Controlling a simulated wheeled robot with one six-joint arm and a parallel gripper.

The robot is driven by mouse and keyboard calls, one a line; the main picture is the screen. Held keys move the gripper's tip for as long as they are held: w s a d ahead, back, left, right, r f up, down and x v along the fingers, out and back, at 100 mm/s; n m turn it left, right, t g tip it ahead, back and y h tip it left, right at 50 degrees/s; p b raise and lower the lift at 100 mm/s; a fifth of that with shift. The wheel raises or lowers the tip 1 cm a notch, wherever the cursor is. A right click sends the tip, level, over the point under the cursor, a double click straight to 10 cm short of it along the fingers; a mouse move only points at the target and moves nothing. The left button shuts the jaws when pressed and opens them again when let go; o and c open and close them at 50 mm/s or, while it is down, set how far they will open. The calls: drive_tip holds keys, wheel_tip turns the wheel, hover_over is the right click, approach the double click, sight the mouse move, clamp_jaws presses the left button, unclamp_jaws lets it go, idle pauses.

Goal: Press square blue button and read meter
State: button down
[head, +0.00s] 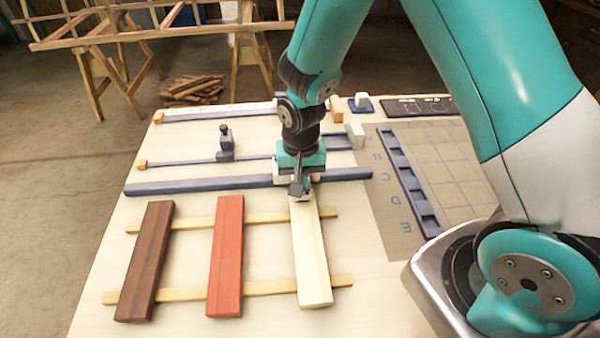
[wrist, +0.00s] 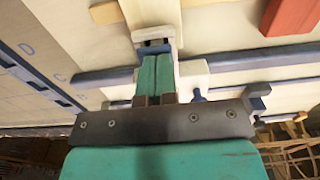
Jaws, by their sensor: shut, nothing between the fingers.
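A small square blue pad (head: 362,106) with a white block on it lies at the back of the table, right of my arm. It is the only square blue thing I make out, and I cannot tell whether it is the button. A dark panel with faint markings (head: 418,106) lies to its right; I cannot tell whether it is the meter, and no reading is legible. My gripper (head: 300,192) is shut and empty, pointing down at the far end of the cream lath (head: 311,255). In the wrist view my gripper (wrist: 156,62) shows beside a pale block; contact is unclear.
A brown lath (head: 146,260) and a red lath (head: 226,255) lie across two thin wooden strips. A long blue bar (head: 200,187) runs behind them. A lettered mat (head: 385,218) with a blue slotted rack (head: 407,180) lies right.

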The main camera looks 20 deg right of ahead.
wheel_tip(320, 180, up, 14)
drive_tip(key=shift+p, duration=0.35)
idle(0.5)
drive_tip(key=s+a+r+n+y, duration=0.2)
drive_tip(key=s+r+n, duration=0.3)
drive_tip(key=s, duration=0.4)
drive_tip(key=s+a+r+n+y, duration=0.2)
drive_tip(key=s+r+n, duration=0.3)
drive_tip(key=s, duration=0.4)
drive_tip(key=shift+s+a+r+n, duration=0.25)
drive_tip(key=shift+s+r+n, duration=0.15)
drive_tip(key=shift+r, duration=0.4)
